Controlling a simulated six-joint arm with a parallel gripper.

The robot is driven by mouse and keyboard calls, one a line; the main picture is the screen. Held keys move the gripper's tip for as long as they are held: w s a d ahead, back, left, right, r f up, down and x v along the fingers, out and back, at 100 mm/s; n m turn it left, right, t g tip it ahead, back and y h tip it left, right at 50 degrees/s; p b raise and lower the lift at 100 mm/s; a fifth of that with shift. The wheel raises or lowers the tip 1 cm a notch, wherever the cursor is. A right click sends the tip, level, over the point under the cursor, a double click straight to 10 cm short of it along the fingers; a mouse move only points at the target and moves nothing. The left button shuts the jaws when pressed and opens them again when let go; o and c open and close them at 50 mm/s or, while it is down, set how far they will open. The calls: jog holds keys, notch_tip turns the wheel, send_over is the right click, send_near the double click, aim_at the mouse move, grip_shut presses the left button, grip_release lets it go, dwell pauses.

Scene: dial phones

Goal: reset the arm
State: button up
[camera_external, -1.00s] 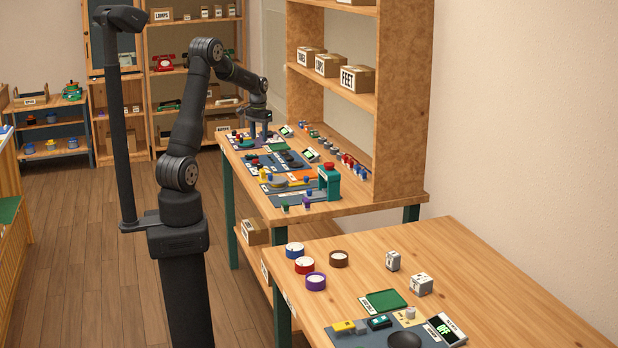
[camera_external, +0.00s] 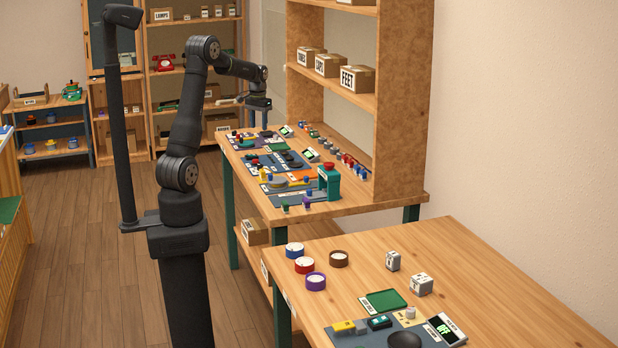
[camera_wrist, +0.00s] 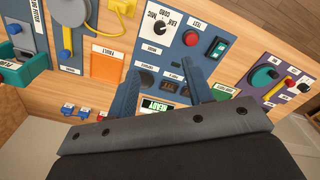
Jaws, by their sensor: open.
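My arm stands at the left of the long wooden workbench (camera_external: 345,207) in the external view. My gripper (camera_external: 259,121) points down over the far end of that bench, above the boards there. In the wrist view my gripper (camera_wrist: 160,80) shows two blue-grey fingers spread apart, with no object held between them. Beyond the fingers lies a blue test panel (camera_wrist: 178,42) with a black knob, a red button and a green switch. A lit READY display (camera_wrist: 155,107) shows between the fingers, partly hidden.
A purple board (camera_wrist: 278,82) lies to the right in the wrist view, and an orange FAULT tray (camera_wrist: 106,66) to the left. A tall shelf (camera_external: 400,110) with labelled boxes rises along the bench's right side. A nearer table (camera_external: 480,265) holds round pots and small parts.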

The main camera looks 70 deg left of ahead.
aim_at(260, 165)
notch_tip(260, 165, down, 17)
jog(key=shift+f, duration=0.2)
dwell(0.4)
jog(key=shift+r, duration=0.15)
